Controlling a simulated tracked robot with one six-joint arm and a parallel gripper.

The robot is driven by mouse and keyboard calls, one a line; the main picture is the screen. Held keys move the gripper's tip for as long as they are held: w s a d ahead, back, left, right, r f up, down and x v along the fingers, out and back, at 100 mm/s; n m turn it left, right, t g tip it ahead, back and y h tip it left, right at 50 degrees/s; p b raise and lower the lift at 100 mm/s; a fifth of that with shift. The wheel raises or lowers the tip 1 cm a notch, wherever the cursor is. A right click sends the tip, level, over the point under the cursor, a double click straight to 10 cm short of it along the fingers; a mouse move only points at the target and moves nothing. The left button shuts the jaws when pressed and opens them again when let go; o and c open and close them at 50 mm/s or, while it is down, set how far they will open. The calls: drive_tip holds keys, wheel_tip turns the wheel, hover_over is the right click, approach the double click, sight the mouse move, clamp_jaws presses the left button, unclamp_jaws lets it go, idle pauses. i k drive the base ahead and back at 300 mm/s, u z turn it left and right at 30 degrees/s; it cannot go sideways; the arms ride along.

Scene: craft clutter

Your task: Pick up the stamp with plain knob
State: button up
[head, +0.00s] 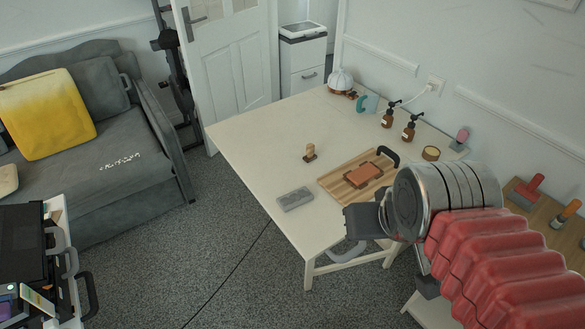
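A small stamp (310,152) with a plain, rounded wooden knob and a dark base stands upright on the pale table (250,135), left of the wooden board. My gripper (362,222) shows as a dark block at the end of my arm, over the table's near right edge. It is to the right of the stamp and nearer to the camera, clearly apart from it. Its fingertips are not clearly visible, so I cannot tell its opening. Nothing visible is held in it.
Right of the stamp lies a wooden board (335,185) with a brown block (363,175). A grey slab (295,199) lies in front of the stamp. Two pump bottles (409,127) and a teal item (368,104) stand farther back. The table's left part is clear.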

sight(311, 156)
drive_tip(key=u, duration=0.35)
drive_tip(key=k, duration=0.75)
drive_tip(key=u, duration=0.6)
drive_tip(key=i, duration=2.2)
drive_tip(key=z, duration=0.45)
